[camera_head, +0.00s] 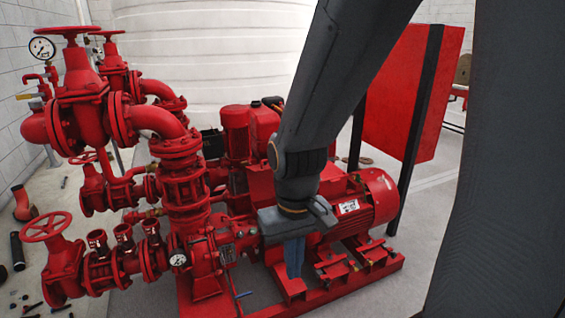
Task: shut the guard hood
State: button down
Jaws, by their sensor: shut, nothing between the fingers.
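My gripper (293,268) points down in front of the red pumpset, between the pump casing (205,262) on the left and the red motor (372,200) on the right. Its bluish fingers are together, with nothing seen between them. My arm and gripper cover much of the space between pump and motor. I cannot clearly single out the guard hood there, nor tell how far it is open. I cannot tell whether the fingertips touch anything.
Red valves and pipes with a handwheel (46,227) crowd the left. A red panel (405,95) on dark posts stands behind the motor. The red base frame (340,288) runs along the front. Loose parts lie on the floor at left.

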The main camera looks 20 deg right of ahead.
aim_at(260, 177)
jog(key=u, duration=0.05)
jog(key=k, duration=0.6)
jog(key=z, duration=0.95)
jog(key=i, duration=1.45)
jog(key=u, duration=0.5)
jog(key=i, duration=0.55)
jog(key=u, duration=0.45)
